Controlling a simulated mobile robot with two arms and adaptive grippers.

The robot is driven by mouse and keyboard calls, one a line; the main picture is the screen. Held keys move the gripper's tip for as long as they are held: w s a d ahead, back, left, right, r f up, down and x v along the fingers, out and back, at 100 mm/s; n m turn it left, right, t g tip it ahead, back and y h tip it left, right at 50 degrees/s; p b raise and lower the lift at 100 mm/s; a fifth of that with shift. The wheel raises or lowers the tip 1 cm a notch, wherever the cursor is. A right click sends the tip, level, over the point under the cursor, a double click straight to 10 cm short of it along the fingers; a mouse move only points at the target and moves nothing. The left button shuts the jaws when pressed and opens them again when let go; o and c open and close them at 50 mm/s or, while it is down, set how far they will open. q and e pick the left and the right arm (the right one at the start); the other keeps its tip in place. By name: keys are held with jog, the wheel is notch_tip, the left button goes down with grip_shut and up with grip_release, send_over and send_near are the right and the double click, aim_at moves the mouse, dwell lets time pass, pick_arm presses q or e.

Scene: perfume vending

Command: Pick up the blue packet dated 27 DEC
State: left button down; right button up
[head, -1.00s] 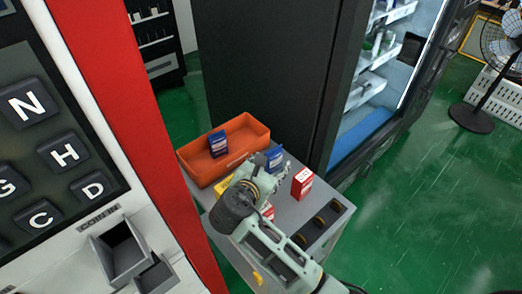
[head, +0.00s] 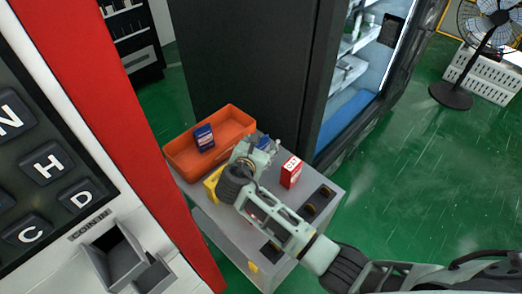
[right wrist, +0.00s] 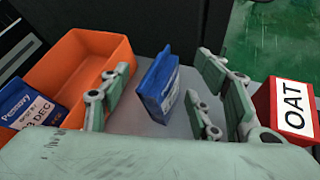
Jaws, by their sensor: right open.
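A blue packet (right wrist: 158,85) stands on the grey table between the spread fingers of my right gripper (right wrist: 164,73). Its label faces sideways and its date cannot be read. In the head view my right gripper (head: 258,152) covers most of this packet (head: 273,146). The gripper is open, with gaps showing on both sides of the packet. A second blue packet (right wrist: 30,108) leans inside the orange tray; its label ends in "3 DEC", the first digit being unclear. It also shows in the head view (head: 204,137). My left gripper is not in view.
The orange tray (head: 183,160) is left of the gripper. A yellow item (head: 212,185) is partly behind my arm. A dark cabinet (head: 250,70) rises behind the table.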

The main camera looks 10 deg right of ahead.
jog(key=shift+s, duration=0.2)
grip_shut()
jog(key=shift+f, duration=0.1)
dwell(0.4)
